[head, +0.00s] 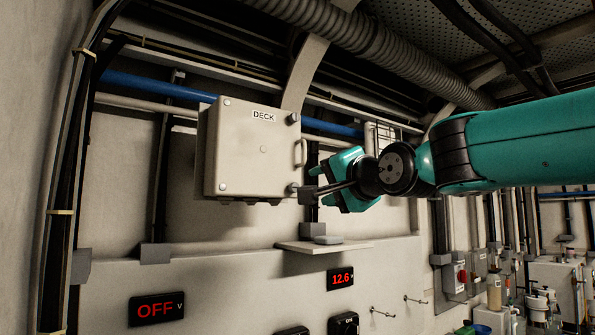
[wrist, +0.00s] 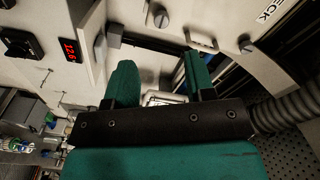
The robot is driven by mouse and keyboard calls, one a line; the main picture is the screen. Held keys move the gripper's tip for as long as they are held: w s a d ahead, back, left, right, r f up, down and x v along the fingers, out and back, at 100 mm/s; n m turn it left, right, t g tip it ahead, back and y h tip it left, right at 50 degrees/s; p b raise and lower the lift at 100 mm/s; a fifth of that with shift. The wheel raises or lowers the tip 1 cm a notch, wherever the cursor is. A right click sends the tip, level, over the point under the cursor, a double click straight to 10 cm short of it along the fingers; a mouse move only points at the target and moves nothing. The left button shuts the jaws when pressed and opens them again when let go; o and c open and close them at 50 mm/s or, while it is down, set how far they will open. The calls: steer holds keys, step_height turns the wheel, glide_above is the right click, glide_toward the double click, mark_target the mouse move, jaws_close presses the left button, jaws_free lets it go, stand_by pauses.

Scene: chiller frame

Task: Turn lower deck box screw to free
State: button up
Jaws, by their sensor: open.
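The deck box (head: 250,150) is a pale grey wall box with a DECK label and a handle on its right side. Its lower right screw (head: 293,189) is a round knob; in the wrist view this slotted lower screw (wrist: 162,19) shows at the top, beyond the fingertips. The upper right screw (head: 294,118) also shows in the wrist view (wrist: 246,44). My gripper (head: 330,188) is just right of the lower screw. In the wrist view my gripper (wrist: 160,72) has its two teal fingers apart, with no screw between them. Contact cannot be told.
A small shelf (head: 325,247) holding a flat grey item juts out below my gripper. A blue pipe (head: 155,86) runs behind the box. A ribbed hose (head: 350,40) crosses overhead. Red displays (head: 340,279) are on the panel below.

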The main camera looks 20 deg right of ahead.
mark_target(293, 188)
steer(key=p+x, duration=0.4)
steer(key=x, duration=0.6)
steer(key=shift+p, duration=0.35)
steer(key=shift+w+r, duration=0.1)
steer(key=shift+c, duration=0.3)
jaws_close()
